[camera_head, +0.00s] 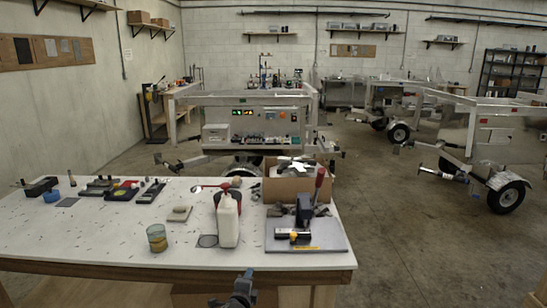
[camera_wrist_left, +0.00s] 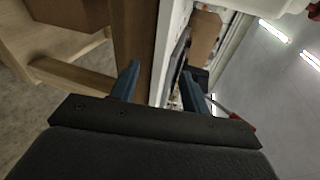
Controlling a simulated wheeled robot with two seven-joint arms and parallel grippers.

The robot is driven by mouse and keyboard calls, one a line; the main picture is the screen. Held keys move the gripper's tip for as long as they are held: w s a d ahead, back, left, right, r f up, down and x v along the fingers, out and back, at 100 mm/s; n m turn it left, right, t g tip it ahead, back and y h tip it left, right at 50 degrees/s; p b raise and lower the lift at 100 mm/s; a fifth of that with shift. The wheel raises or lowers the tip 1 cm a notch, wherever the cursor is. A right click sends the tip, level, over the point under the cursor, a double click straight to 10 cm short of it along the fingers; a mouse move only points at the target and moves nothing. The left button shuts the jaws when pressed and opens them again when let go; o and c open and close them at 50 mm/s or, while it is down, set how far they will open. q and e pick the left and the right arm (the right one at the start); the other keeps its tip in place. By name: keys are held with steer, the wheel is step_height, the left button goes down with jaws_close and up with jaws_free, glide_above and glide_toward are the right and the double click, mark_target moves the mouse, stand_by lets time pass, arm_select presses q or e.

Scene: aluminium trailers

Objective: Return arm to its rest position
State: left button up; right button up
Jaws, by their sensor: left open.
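My left gripper (camera_head: 243,275) is low in the head view, in front of the table's near edge. In the left wrist view my left gripper (camera_wrist_left: 160,85) has its two blue fingers apart, with nothing held between them. The table's brown edge and white top show beyond and between the fingers. My right gripper is in neither view.
The white-topped table (camera_head: 100,235) carries a white bottle (camera_head: 228,222), a glass jar (camera_head: 157,238), a cardboard box (camera_head: 285,187) and a grey board (camera_head: 335,245) with tools. Trailers stand behind and at the right (camera_head: 490,150). Floor right of the table (camera_head: 430,240) is clear.

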arm_select(q)
steer(key=s+a+f+n+g+y, duration=0.1)
steer(key=s+a+f+n+g, duration=0.3)
steer(key=s+f+n, duration=0.55)
steer(key=s+a+f+n+g+y, duration=0.1)
steer(key=s+a+f+n+g, duration=0.4)
steer(key=f, duration=0.7)
steer(key=s+f+n+g, duration=0.1)
steer(key=s+f, duration=0.5)
steer(key=s, duration=0.5)
steer(key=s+f+n+g, duration=0.1)
steer(key=s+f, duration=0.6)
steer(key=s, duration=0.5)
steer(key=s+f+n+g+h, duration=0.1)
steer(key=s+f, duration=0.5)
steer(key=s, duration=0.6)
steer(key=shift+d+f+n+g, duration=0.2)
steer(key=shift+f+n+g, duration=0.15)
steer(key=shift+g, duration=0.25)
